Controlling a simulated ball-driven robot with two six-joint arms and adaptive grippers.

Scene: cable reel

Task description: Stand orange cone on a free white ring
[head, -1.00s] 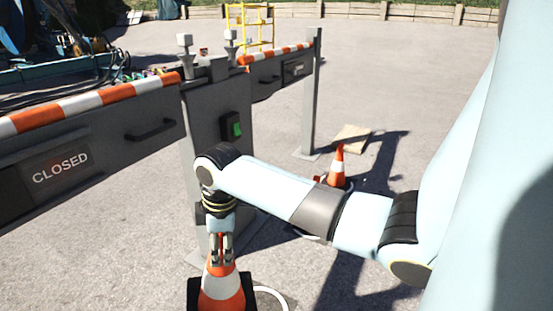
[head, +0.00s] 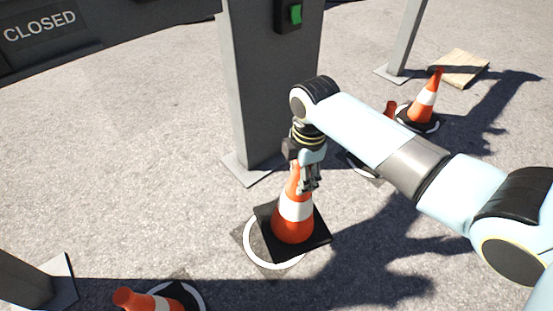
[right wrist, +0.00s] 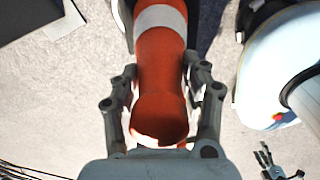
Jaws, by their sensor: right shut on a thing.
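My right gripper (head: 309,184) is shut on the top of an orange cone (head: 293,222) with a white band and a square black base. The cone is roughly upright; its base overlaps a white ring (head: 248,250) on the ground, shifted toward the ring's upper right. I cannot tell whether the base touches the ground. In the right wrist view the fingers hold both sides of the cone (right wrist: 160,85). A small gripper, apparently my left one (right wrist: 265,156), shows at the lower right there; its opening is unclear.
Another cone (head: 425,100) stands on a ring at right. An orange piece (head: 390,108) and a ring (head: 360,168) are partly hidden by my arm. A cone (head: 135,299) with a ring (head: 201,296) is cut off at bottom left. A grey post (head: 262,100) stands behind.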

